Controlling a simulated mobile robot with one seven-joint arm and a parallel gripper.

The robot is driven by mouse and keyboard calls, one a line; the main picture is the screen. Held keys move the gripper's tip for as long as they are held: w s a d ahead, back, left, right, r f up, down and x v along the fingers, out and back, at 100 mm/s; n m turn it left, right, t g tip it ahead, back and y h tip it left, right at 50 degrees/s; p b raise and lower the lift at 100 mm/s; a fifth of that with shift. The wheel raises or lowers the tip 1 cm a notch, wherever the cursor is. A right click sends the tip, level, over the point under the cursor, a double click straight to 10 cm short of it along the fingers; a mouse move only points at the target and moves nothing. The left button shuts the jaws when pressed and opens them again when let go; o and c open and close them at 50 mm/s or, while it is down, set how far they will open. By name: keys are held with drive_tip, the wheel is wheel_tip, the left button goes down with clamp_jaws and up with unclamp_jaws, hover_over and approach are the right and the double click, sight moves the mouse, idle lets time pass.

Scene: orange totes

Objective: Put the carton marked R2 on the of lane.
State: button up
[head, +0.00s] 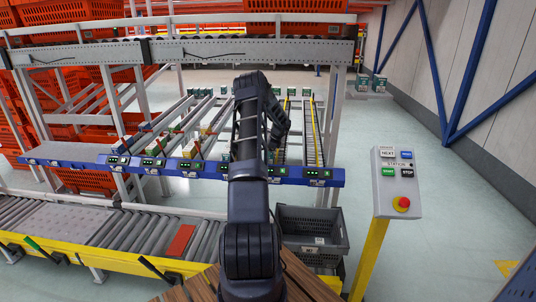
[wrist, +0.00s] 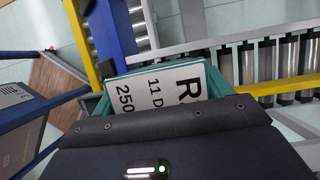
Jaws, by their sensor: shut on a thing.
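A teal carton (wrist: 215,85) with a white label is held at my gripper (wrist: 170,118) in the wrist view. The label reads a large R, with "11 D" and "250" beside it; the character after the R is hidden behind the dark gripper pad. My gripper is shut on this carton. In the head view my dark arm reaches forward over the blue front beam (head: 190,165) of the lane rack, and its end and the carton are mostly hidden behind it. Roller lanes (head: 310,125) with yellow rails lie to the right of the arm. I cannot read the lane signs.
Small cartons (head: 195,150) stand in lanes left of my arm. A roller conveyor (head: 140,232) carries a red-orange plate (head: 181,241). Grey crates (head: 320,243) stand below the rack at right. A control post (head: 397,185) stands further right. Open floor lies beyond the post.

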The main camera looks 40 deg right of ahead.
drive_tip(key=o, duration=1.1)
drive_tip(key=shift+o, duration=0.2)
drive_tip(key=shift+r, duration=0.1)
drive_tip(key=v, duration=1)
drive_tip(key=shift+r, duration=0.3)
drive_tip(key=shift+s+d, duration=0.1)
